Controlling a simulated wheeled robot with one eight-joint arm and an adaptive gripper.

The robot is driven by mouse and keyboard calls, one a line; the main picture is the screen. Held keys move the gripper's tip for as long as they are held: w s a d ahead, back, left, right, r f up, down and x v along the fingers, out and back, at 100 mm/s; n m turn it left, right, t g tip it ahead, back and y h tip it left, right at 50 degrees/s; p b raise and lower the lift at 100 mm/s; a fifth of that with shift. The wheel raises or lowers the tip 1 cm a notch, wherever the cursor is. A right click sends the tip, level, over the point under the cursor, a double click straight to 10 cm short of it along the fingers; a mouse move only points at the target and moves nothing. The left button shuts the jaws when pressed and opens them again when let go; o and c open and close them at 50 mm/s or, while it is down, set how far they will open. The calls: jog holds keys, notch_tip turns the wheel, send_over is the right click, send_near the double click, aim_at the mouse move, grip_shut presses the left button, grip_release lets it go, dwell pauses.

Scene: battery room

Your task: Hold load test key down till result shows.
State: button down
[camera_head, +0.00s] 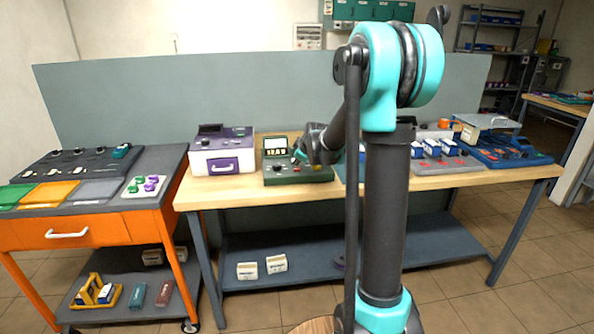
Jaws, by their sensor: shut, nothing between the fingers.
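A dark green tester (310,174) stands on the wooden bench, left of my arm's column. It has a raised panel with a pale display (276,143) showing dark marks, too small to read. Small keys and a red part sit on its lower deck. Which one is the load test key cannot be made out. My gripper (299,156) is at the tester's deck, pointing down and left, shut and empty. Its tip hides part of the deck. Whether it touches a key cannot be told.
A white and purple unit (222,152) stands close on the tester's left. Blue and white batteries (432,149) and a dark blue tray (505,152) lie to the right. An orange cart (90,235) stands at the left. A grey panel (200,90) rises behind the bench.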

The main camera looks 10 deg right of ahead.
aim_at(298, 170)
jog(key=shift+f, duration=0.15)
jog(key=shift+f, duration=0.25)
jog(key=shift+f, duration=0.35)
dwell(0.9)
jog(key=shift+r, duration=0.2)
dwell(2.8)
jog(key=shift+r, duration=0.6)
jog(key=shift+r, duration=2.5)
